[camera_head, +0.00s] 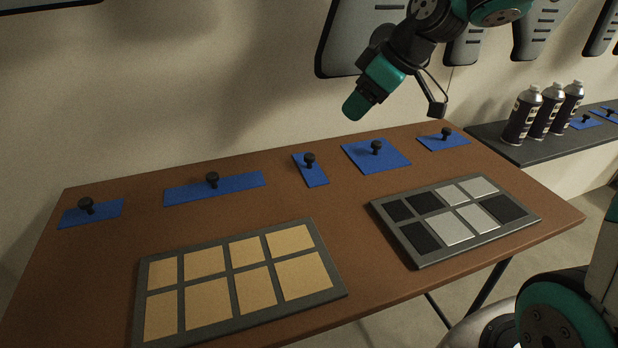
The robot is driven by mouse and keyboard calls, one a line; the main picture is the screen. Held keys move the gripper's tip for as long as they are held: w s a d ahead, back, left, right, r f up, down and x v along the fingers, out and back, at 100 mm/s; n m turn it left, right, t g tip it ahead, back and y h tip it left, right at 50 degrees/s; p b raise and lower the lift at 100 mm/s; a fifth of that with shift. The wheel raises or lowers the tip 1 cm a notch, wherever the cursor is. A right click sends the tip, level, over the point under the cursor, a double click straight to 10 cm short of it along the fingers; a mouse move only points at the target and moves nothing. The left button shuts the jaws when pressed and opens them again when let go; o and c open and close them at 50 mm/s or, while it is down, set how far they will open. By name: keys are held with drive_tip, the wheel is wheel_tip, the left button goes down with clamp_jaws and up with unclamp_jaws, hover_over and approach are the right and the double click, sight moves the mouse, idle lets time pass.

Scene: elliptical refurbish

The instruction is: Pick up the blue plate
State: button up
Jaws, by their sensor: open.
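Several flat blue plates with black knobs lie in a row along the back of the brown table (110,262). From left to right they are a small blue plate (108,209), a long blue plate (240,183), a narrow blue plate (317,178), a larger blue plate (386,161) and a small blue plate (454,141). The picture does not show which one the task means. My gripper (356,106) is open and empty, raised above the table's back edge, nearest in the picture to the narrow and larger plates. It touches none of them.
A grey-framed board (341,291) with tan panels lies at the front. Another framed board (530,220) with black and silver panels lies at the right. Black bottles (522,115) and more blue plates (585,123) are on a dark shelf (487,132) at the right. Grey panels (340,45) hang on the wall.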

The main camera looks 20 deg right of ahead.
drive_tip(key=b, duration=0.1)
approach(310, 155)
drive_tip(key=x, duration=0.4)
drive_tip(key=shift+d+f, duration=0.15)
drive_tip(key=shift+d, duration=0.05)
drive_tip(key=shift+a+x, duration=0.1)
drive_tip(key=shift+x, duration=1.2)
drive_tip(key=shift+a+x, duration=0.15)
drive_tip(key=shift+x, duration=1.2)
drive_tip(key=c, duration=0.8)
